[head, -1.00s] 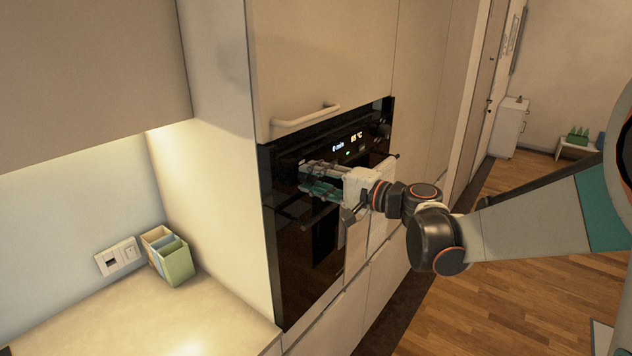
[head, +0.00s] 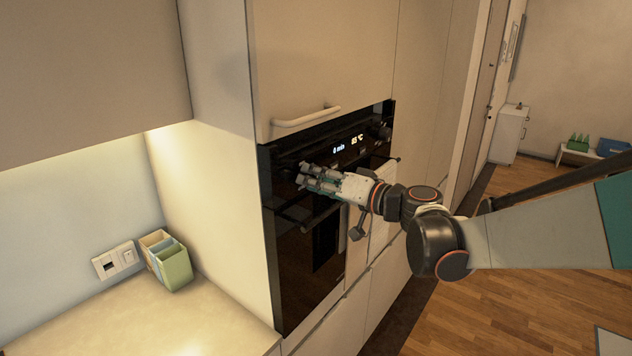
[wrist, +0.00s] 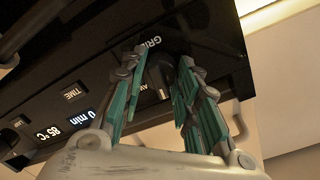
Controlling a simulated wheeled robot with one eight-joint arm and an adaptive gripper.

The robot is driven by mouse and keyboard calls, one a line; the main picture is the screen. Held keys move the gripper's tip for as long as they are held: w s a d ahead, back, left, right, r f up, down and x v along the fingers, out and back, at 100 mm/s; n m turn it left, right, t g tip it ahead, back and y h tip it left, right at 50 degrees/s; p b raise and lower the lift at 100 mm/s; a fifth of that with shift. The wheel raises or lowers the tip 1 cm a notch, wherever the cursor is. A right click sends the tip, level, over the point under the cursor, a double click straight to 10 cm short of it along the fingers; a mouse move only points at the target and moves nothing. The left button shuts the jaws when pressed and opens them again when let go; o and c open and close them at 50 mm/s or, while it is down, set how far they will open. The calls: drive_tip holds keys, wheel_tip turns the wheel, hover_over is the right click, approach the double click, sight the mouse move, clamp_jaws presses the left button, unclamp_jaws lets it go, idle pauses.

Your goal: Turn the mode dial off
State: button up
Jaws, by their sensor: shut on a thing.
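The black oven (head: 300,245) is built into the tall cabinet, with a control panel along its top. The mode dial (wrist: 160,78) is dark and sits at the panel's left end, with the word GRILL printed near it in the wrist view. My gripper (head: 298,174) reaches the panel from the right, and its teal-padded fingers (wrist: 163,62) are shut on the dial, one on each side. The fingers hide most of the dial in the head view, and its exact pointer setting cannot be read. The display (head: 347,144) shows 0 min and 85 °C.
A second dark knob (head: 383,131) is at the panel's right end. A bar handle (head: 306,117) sticks out from the cabinet door above the oven. The oven door handle (head: 318,216) and a pale towel (head: 382,225) are below my gripper. A counter (head: 215,315) is at left.

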drive_tip(key=shift+f+n, duration=0.1)
drive_tip(key=shift+n, duration=0.5)
drive_tip(key=o, duration=1.1)
drive_tip(key=v, duration=1.2)
drive_tip(key=shift+s, duration=0.1)
drive_tip(key=shift+a, duration=0.1)
